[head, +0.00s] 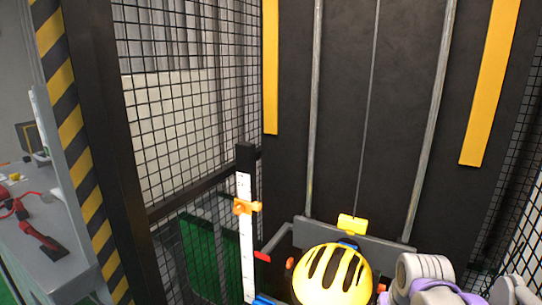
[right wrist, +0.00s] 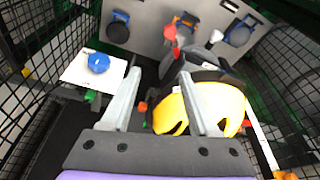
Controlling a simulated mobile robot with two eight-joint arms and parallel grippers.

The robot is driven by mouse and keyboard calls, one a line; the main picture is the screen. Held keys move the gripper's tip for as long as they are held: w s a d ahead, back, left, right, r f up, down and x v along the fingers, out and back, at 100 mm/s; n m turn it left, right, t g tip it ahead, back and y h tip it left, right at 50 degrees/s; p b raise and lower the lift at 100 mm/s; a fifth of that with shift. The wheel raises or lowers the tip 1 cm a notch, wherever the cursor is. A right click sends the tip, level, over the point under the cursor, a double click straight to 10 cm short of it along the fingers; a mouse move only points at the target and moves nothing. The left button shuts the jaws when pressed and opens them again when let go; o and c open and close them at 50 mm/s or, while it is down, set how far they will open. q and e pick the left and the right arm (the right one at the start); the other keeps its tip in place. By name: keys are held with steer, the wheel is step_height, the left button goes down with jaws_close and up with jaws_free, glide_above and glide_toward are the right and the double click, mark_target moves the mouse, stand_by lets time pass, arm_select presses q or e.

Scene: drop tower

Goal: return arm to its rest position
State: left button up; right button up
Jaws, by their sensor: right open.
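My right gripper (right wrist: 160,72) is open in the right wrist view, its two grey fingers apart. A yellow helmet with black vents (right wrist: 230,102) lies beyond the fingers, partly hidden behind the right one; I cannot tell whether they touch. In the head view the helmet (head: 333,275) sits at the bottom centre, in front of the tower's grey carriage (head: 385,238). Parts of my right arm show at the bottom right of the head view, close to the helmet. Its fingers cannot be made out there. My left gripper is in neither view.
Black mesh fencing (head: 185,110) encloses the tower on both sides. A white scale post with an orange marker (head: 245,207) stands left of the helmet. A yellow block (head: 352,223) is on the carriage. A grey workbench (head: 45,250) with red tools lies outside, left of the striped post.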

steer(key=s+a+f+n+t, duration=0.1)
steer(key=s+a+f, duration=0.2)
steer(key=s+f, duration=0.3)
steer(key=s+a+f+n+t, duration=0.1)
steer(key=s+a+f, duration=0.3)
steer(key=s+f, duration=0.3)
steer(key=s, duration=0.2)
steer(key=shift+s+a+f+y, duration=0.2)
steer(key=shift+s+f+y, duration=0.1)
steer(key=shift+s, duration=0.1)
steer(key=shift+r, duration=0.1)
stand_by(0.5)
